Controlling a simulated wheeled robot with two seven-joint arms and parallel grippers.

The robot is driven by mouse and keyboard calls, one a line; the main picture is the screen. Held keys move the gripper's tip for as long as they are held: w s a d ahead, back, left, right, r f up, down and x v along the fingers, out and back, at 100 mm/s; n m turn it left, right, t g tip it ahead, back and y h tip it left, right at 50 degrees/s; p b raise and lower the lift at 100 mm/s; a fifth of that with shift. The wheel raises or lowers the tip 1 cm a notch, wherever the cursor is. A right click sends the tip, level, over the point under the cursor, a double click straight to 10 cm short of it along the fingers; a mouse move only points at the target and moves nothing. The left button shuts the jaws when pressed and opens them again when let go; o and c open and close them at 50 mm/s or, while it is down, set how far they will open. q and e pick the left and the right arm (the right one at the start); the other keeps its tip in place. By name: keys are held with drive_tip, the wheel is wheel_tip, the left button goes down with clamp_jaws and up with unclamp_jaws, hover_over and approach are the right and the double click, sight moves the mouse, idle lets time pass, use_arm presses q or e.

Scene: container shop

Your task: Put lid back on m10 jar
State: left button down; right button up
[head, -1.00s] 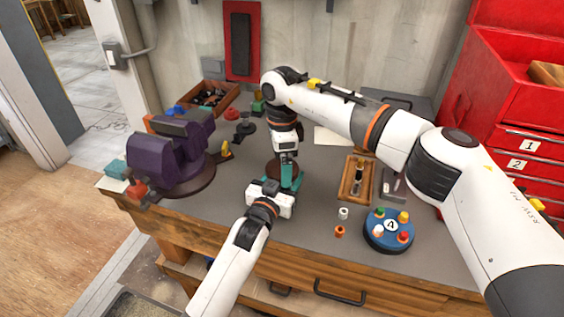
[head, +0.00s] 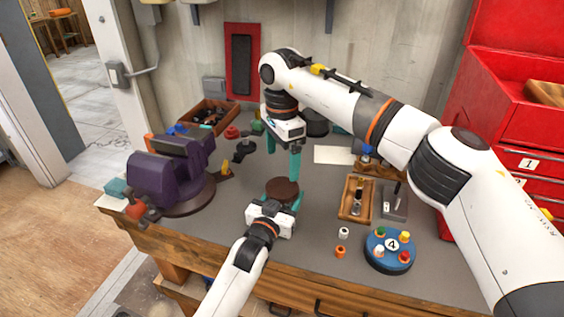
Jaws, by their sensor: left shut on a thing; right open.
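My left gripper (head: 276,203) is low over the front middle of the bench. Its teal fingers are shut around a round, dark brown-topped thing (head: 282,187), which looks like the jar. Its lower body is hidden by the gripper, and I cannot tell whether the brown top is a separate lid. My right gripper (head: 283,163) hangs above and just behind it, teal fingers pointing down and spread wide, with nothing between them. I cannot read any m10 label.
A purple vise (head: 165,178) stands at left. A wooden tray (head: 346,208), a grey block (head: 393,208) and a blue round holder marked 4 (head: 377,259) are at right. A dark cylinder (head: 316,124) stands behind my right gripper. A red drawer cabinet (head: 500,120) bounds the right.

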sight(282, 187)
drive_tip(key=shift+f, duration=4)
drive_tip(key=c, duration=1)
drive_tip(key=m, duration=0.3)
drive_tip(key=o, duration=1.1)
drive_tip(key=shift+c, duration=0.2)
